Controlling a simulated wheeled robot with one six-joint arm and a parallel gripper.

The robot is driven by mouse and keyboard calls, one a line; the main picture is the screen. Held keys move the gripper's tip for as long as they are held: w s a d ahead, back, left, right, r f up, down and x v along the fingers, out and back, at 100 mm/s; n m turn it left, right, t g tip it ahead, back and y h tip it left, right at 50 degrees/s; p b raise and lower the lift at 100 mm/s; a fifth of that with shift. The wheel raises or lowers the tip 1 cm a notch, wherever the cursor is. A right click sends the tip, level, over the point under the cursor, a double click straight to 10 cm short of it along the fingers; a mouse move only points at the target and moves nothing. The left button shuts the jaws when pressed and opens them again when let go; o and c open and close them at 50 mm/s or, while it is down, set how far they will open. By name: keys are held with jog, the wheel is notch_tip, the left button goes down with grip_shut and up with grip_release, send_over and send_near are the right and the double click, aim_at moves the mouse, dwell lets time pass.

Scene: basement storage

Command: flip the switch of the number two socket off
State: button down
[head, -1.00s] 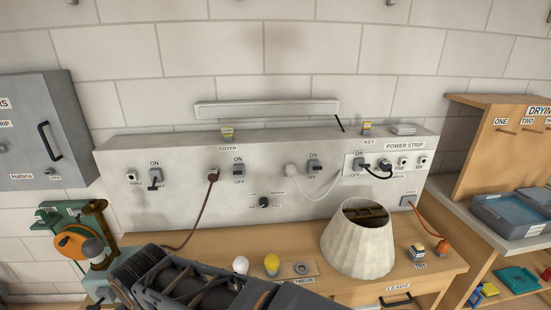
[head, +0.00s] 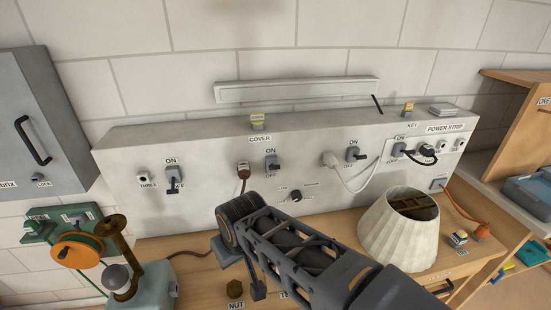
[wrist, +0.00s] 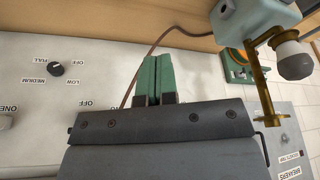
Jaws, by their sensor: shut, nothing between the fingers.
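The grey panel (head: 120,150) stands at the back of the bench. The middle socket, with a brown plug (head: 243,171) in it, sits between socket three and a white-plugged socket; its number label is not readable. The switch (head: 272,163) to its right has ON above and OFF below; its lever position is too small to tell. My arm stands in front of the panel, below this switch. My gripper (wrist: 152,78) shows in the wrist view, its green fingers together and empty, in front of the panel. In the head view I cannot make out the fingers. The wrist view does not clearly show the switch.
Left of it is switch three (head: 172,184), its lever down; right is another switch (head: 354,154). A rotary knob (head: 295,196) sits below. A lampshade (head: 400,230) and a green-grey machine (head: 120,275) flank my arm. A brown cord (wrist: 135,75) runs behind the fingers.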

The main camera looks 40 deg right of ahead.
jog(key=w+d+r+m+h, duration=0.1)
jog(key=w+d+r+m, duration=0.1)
jog(key=w+d+r, duration=0.4)
jog(key=w+d+r+m+t+h+p, duration=0.1)
jog(key=w+d+r+m, duration=0.2)
jog(key=w+d+r, duration=0.4)
jog(key=d+r, duration=0.6)
jog(key=d, duration=0.2)
jog(key=shift+d+r+t+h, duration=0.25)
jog(key=shift+d+t+h, duration=0.05)
jog(key=shift+d, duration=0.1)
jog(key=p, duration=0.1)
send_over(275, 167)
jog(key=w, duration=0.1)
jog(key=f, duration=0.9)
jog(key=shift+w+d, duration=0.1)
jog(key=shift+d, duration=0.15)
jog(key=shift+s+a+f, duration=0.1)
jog(key=shift+s+f, duration=0.1)
jog(key=shift+f, duration=0.3)
jog(key=shift+s+a+f, duration=0.1)
jog(key=shift+s+f, duration=0.05)
jog(key=shift+f, duration=0.35)
jog(key=shift+s+f, duration=0.2)
jog(key=shift+f, duration=0.55)
jog(key=shift+a+f, duration=0.1)
